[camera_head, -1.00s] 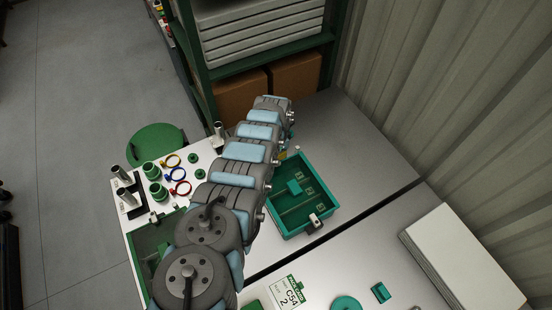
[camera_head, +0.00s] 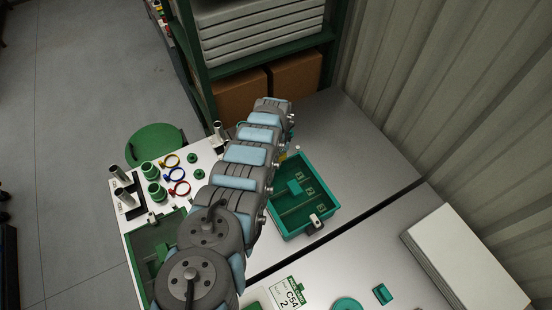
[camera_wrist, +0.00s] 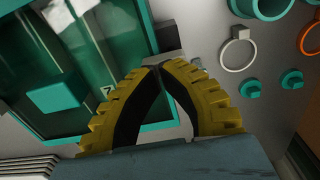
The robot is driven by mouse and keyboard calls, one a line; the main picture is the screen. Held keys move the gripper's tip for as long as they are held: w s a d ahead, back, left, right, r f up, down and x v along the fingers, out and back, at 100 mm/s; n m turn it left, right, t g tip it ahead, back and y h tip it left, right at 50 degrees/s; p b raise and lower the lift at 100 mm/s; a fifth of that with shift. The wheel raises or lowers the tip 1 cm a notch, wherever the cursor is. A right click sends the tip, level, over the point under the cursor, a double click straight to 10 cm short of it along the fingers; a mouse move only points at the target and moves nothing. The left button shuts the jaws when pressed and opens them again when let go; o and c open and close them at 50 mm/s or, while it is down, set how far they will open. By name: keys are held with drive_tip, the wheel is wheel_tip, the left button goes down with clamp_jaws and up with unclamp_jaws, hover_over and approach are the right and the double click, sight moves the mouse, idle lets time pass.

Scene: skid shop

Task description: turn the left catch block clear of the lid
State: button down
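The teal box (camera_head: 331,205) stands on the grey bench, with what looks like a clear lid over it. It fills the left of the wrist view (camera_wrist: 145,30), with a teal block (camera_wrist: 70,92) and a 7 label. A grey catch block (camera_wrist: 168,58) sits at the box edge there. My gripper (camera_wrist: 161,69) has yellow and black fingers, with tips together against or just in front of this block; contact is unclear and the tips partly cover it. In the head view my arm hides the gripper and this catch. Another catch block (camera_head: 315,221) shows on the near wall.
A white board at left holds coloured rings (camera_head: 179,187), green knobs (camera_head: 194,158) and green cups (camera_head: 151,169). A green box (camera_head: 140,237) is at lower left. A white stack (camera_head: 465,265) lies at right. The bench behind the teal box is clear.

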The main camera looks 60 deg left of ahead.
drive_tip(key=shift+f+b, duration=0.35)
drive_tip(key=shift+f, duration=0.1)
drive_tip(key=shift+r+p, duration=0.3)
drive_tip(key=shift+p, duration=0.05)
drive_tip(key=shift+s, duration=0.1)
idle(0.5)
drive_tip(key=shift+s+d+p, duration=0.2)
drive_tip(key=shift+s+p, duration=0.4)
drive_tip(key=shift+p, duration=0.45)
drive_tip(key=shift+s+d+p, duration=0.2)
drive_tip(key=shift+s+p, duration=0.4)
drive_tip(key=shift+p, duration=0.45)
drive_tip(key=shift+f, duration=0.15)
drive_tip(key=shift+f+b, duration=0.7)
drive_tip(key=shift+b, duration=0.1)
drive_tip(key=shift+w+b, duration=0.5)
drive_tip(key=shift+w, duration=0.3)
drive_tip(key=shift+w+d+b, duration=0.1)
drive_tip(key=shift+w+b, duration=0.1)
drive_tip(key=shift+b, duration=0.1)
